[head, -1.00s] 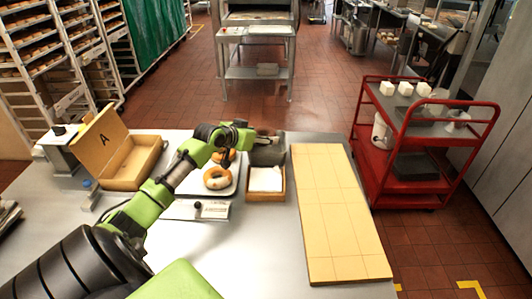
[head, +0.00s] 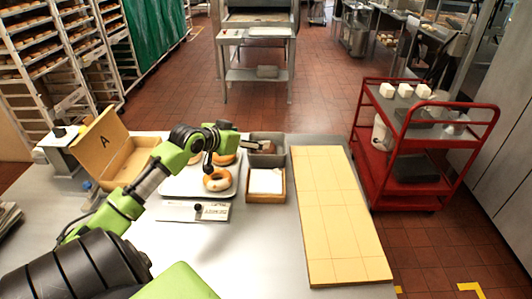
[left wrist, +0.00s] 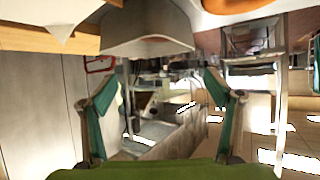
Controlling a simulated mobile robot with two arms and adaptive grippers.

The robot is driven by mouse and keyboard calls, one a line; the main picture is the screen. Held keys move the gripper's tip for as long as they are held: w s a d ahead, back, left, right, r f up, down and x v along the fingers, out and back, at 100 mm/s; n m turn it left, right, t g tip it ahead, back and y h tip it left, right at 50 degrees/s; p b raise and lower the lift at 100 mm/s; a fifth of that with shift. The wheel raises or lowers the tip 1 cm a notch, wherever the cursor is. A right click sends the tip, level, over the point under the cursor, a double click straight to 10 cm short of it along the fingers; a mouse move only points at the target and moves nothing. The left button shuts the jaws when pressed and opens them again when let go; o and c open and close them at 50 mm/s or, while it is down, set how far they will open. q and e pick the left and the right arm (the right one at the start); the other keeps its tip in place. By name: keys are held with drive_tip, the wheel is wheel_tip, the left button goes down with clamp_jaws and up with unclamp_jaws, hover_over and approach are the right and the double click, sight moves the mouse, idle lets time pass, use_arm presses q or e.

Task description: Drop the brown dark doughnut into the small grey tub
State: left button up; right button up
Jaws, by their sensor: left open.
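The small grey tub (head: 267,159) stands on the table behind the napkin box. My left gripper (head: 252,144) is open at the tub's left side, its tips close to the rim. A small brown patch (head: 266,147) shows inside the tub by the fingertips; it looks like part of the dark brown doughnut, but most of it is hidden. In the left wrist view my gripper's green fingers (left wrist: 165,108) are spread with nothing between them, and the grey tub (left wrist: 148,40) is at the top. My right gripper is not in view.
A white tray (head: 186,187) holds a pale-topped doughnut (head: 217,180) and an orange-brown one (head: 226,159) partly behind my arm. A wooden box of white napkins (head: 265,198) is in front of the tub. A tiled board (head: 338,215) lies right; an open carton (head: 122,166) stands left.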

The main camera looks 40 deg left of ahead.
use_arm(q)
drive_tip(key=shift+v, duration=2.2)
drive_tip(key=shift+d, duration=0.15)
